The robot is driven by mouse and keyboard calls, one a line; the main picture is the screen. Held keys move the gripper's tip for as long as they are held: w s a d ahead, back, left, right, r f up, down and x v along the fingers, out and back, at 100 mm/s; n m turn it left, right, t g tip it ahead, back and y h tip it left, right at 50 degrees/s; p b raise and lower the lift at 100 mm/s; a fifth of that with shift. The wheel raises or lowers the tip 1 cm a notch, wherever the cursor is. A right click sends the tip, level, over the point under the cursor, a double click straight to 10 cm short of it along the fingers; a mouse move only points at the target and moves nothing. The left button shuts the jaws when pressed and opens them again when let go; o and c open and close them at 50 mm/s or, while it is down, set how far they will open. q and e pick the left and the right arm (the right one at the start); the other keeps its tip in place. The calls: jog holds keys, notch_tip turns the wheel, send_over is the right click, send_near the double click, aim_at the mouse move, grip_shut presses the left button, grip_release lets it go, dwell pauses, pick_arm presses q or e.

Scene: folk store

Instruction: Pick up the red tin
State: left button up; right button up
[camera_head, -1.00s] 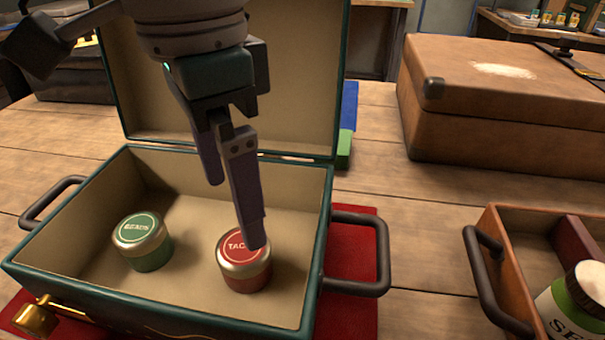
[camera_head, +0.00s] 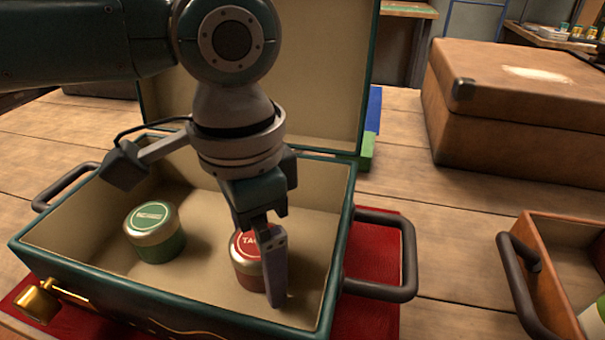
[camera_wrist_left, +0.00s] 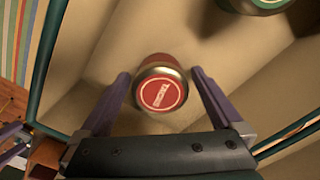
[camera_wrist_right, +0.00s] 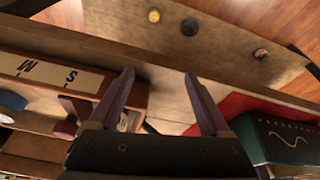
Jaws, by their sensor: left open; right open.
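The red tin (camera_head: 246,266) stands upright in the open green case (camera_head: 343,247), toward its right side. Its label is partly hidden by my left gripper in the head view. My left gripper (camera_head: 262,290) is open and reaches down into the case at the tin. In the left wrist view the red tin (camera_wrist_left: 161,84) sits between and slightly beyond the two spread fingers, with gaps on both sides. My right gripper (camera_wrist_right: 160,75) is open and empty in the right wrist view, outside the case.
A green tin (camera_head: 156,232) stands in the same case, left of the red tin. The case's raised lid (camera_head: 320,80) is behind my left arm. A brown suitcase (camera_head: 520,110) and an orange-brown crate (camera_head: 545,262) are to the right. A red cloth (camera_head: 375,255) lies under the case.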

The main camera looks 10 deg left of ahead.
pick_arm(q)
jog(key=c, duration=1.4)
jog(key=shift+r, duration=0.1)
